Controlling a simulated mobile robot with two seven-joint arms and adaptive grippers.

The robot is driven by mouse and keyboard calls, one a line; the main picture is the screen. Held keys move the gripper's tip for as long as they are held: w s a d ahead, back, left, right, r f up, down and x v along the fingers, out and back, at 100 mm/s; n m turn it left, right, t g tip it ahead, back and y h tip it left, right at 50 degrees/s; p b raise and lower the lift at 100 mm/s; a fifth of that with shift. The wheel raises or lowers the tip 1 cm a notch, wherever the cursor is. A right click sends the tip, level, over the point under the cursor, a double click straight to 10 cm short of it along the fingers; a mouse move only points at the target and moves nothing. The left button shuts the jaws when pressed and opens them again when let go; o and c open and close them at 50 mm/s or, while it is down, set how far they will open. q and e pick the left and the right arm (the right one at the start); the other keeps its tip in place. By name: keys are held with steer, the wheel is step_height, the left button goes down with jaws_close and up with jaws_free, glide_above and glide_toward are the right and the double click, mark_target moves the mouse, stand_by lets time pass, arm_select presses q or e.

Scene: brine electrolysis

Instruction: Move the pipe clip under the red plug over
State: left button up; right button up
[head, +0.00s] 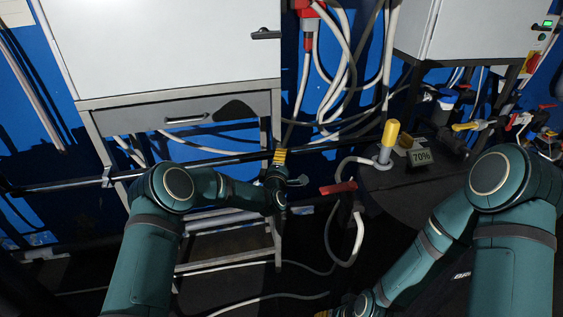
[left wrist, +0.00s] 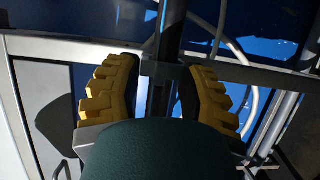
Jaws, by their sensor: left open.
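A red plug (head: 308,41) hangs with its cable below a red socket at the top middle of the head view. A dark horizontal pipe (head: 226,160) runs along the blue wall below it. One pale clip (head: 107,177) sits on this pipe at far left; I cannot make out a clip directly under the plug. My left gripper (head: 280,157), with yellow fingers, is at the pipe line, below and left of the plug. In the left wrist view it is open (left wrist: 162,70), with dark bars beyond the gap. My right gripper (head: 324,313) barely shows at the bottom edge; its jaws are hidden.
A white cabinet on a grey frame (head: 180,104) with a drawer stands left of my left gripper. Loose white cables hang at centre. A dark round table (head: 385,188) at right holds a yellow-capped cylinder (head: 388,141) and a 70% display (head: 421,157). A red-handled lever (head: 338,188) is nearby.

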arm_select(q)
steer(key=shift+w, duration=0.1)
jaws_close()
steer(key=shift+f+t, duration=0.2)
steer(key=shift+t, duration=0.4)
stand_by(0.3)
steer(key=shift+s+d+f+m+t+h, duration=0.1)
steer(key=shift+s+f+m+t+h, duration=0.2)
steer(key=shift+m+t, duration=0.45)
steer(key=shift+s+f+m+t+h, duration=0.1)
steer(key=shift+f+m+t+h, duration=0.3)
steer(key=shift+t, duration=0.45)
steer(key=shift+s+d+f+m+t+h, duration=0.15)
steer(key=shift+m+t+h, duration=0.25)
steer(key=shift+m+t, duration=0.4)
jaws_free()
